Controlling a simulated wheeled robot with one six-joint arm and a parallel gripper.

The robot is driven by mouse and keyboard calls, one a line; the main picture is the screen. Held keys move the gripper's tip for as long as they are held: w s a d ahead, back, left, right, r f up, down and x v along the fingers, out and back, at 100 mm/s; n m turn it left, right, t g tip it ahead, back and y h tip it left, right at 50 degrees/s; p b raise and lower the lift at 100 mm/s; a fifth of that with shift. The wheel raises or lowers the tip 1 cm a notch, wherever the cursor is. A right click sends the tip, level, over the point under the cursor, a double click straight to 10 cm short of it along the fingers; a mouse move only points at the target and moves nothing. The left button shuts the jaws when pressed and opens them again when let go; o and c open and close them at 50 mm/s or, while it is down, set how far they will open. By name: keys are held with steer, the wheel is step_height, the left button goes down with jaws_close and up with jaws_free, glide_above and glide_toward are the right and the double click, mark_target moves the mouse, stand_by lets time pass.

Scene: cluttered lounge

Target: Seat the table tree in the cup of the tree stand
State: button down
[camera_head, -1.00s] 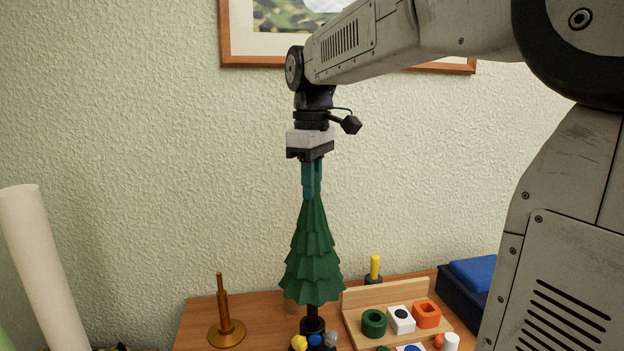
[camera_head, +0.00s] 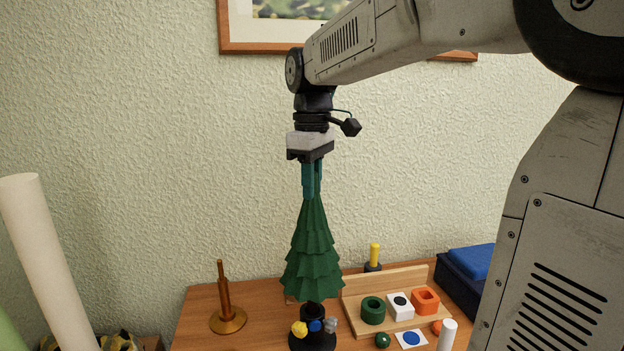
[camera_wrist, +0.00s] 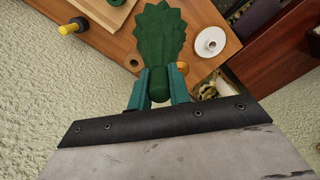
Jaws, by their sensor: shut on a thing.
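The table tree (camera_head: 312,250) is a dark green tiered cone, held upright by its top. My gripper (camera_head: 312,180) has teal fingers shut on the treetop. The black tree stand (camera_head: 312,340) is on the wooden table directly below the tree, with its cup (camera_head: 312,315) just under the lowest tier. A short bit of dark trunk shows between them; I cannot tell whether its end is inside the cup. In the wrist view the tree (camera_wrist: 160,35) extends away from my gripper (camera_wrist: 159,85) and hides the stand.
Yellow, blue and grey balls surround the cup. A copper post on a round base (camera_head: 226,315) stands to the left. A wooden rack (camera_head: 400,290) with green, white and orange blocks stands close on the right, with a yellow peg (camera_head: 374,256) behind and a white cylinder (camera_head: 447,335) in front.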

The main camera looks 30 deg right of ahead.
steer(key=shift+f, duration=2)
steer(key=c, duration=1.2)
jaws_free()
steer(key=shift+c, duration=0.2)
step_height(320, 180, up, 8)
steer(key=shift+f, duration=0.1)
